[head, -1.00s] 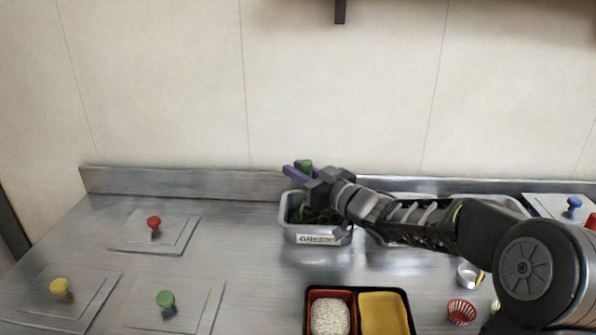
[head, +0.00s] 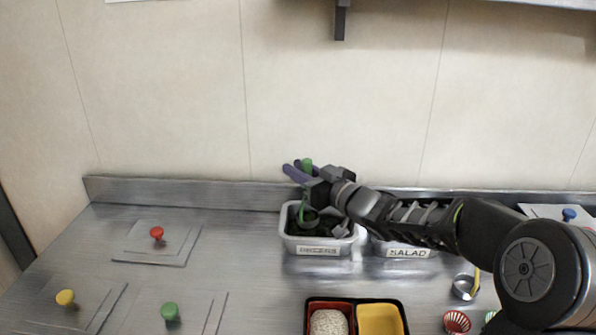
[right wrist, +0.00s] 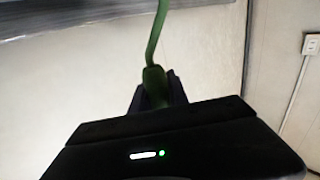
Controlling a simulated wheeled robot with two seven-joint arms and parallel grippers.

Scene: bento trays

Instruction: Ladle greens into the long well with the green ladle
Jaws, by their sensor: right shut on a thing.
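My right gripper (head: 306,176) is above the greens container, shut on the handle of the green ladle (head: 307,165). The ladle hangs down, its lower end at the dark greens inside the steel greens container (head: 318,250); I cannot tell how full the bowl is. In the right wrist view, the green ladle (right wrist: 154,80) stands between the fingers (right wrist: 156,92). A black bento tray (head: 307,331) sits at the front with white rice in a red section and a yellow section; its lower part is cut off, and I cannot make out the long well. My left gripper is not in view.
A salad container (head: 405,253) stands right of the greens, partly behind my right arm. Lids with red (head: 157,233), yellow (head: 65,297) and green (head: 170,311) knobs lie at left. A red cup (head: 457,321) and a metal ring (head: 464,286) are at right.

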